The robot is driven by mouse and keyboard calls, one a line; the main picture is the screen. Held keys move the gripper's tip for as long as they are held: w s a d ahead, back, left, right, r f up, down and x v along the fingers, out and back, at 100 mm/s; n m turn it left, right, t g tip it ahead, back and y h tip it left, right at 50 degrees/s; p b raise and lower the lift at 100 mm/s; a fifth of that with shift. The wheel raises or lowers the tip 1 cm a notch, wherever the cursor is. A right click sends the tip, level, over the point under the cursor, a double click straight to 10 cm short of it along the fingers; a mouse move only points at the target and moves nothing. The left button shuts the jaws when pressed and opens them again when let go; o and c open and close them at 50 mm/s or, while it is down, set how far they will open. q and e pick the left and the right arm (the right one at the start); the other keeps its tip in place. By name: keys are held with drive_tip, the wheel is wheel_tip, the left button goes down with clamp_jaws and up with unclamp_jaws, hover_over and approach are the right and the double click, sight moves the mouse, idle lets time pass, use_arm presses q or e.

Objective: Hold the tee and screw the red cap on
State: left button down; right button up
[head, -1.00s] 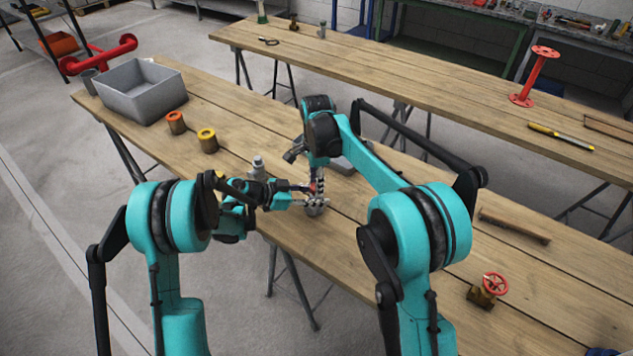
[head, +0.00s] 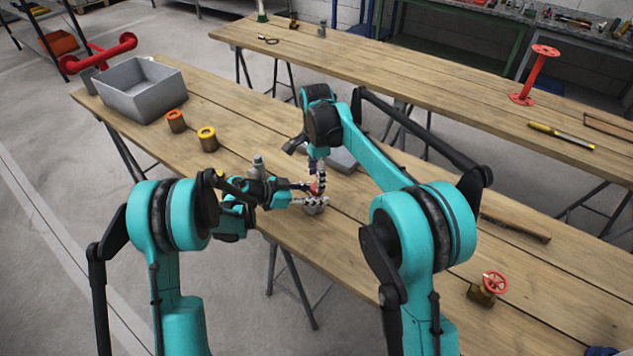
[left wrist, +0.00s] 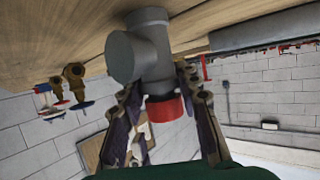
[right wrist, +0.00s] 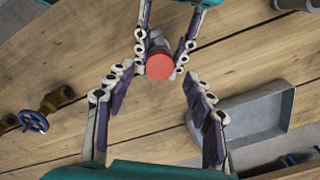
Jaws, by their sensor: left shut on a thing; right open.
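The grey tee (left wrist: 143,52) is between the fingers of my left gripper (left wrist: 160,85), which is shut on it. In the head view the tee (head: 315,209) is low over the bench, mostly hidden by the fingers. The red cap (left wrist: 166,109) sits at the tee's upper end, with a dark band between them; I cannot tell how far it is threaded. In the right wrist view the red cap (right wrist: 160,66) faces me. My right gripper (right wrist: 157,72) is open, its fingers spread on either side of the cap. The right gripper (head: 318,178) is above the left one (head: 303,193).
A grey bin (head: 142,90), an orange-topped fitting (head: 176,121) and a yellow-topped fitting (head: 208,139) stand to the left. A shallow grey tray (right wrist: 262,112) lies close behind the grippers. A red-wheeled valve (head: 488,289) is at the right. The bench between has free room.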

drive_tip(key=shift+r, duration=0.7)
drive_tip(key=shift+c, duration=0.4)
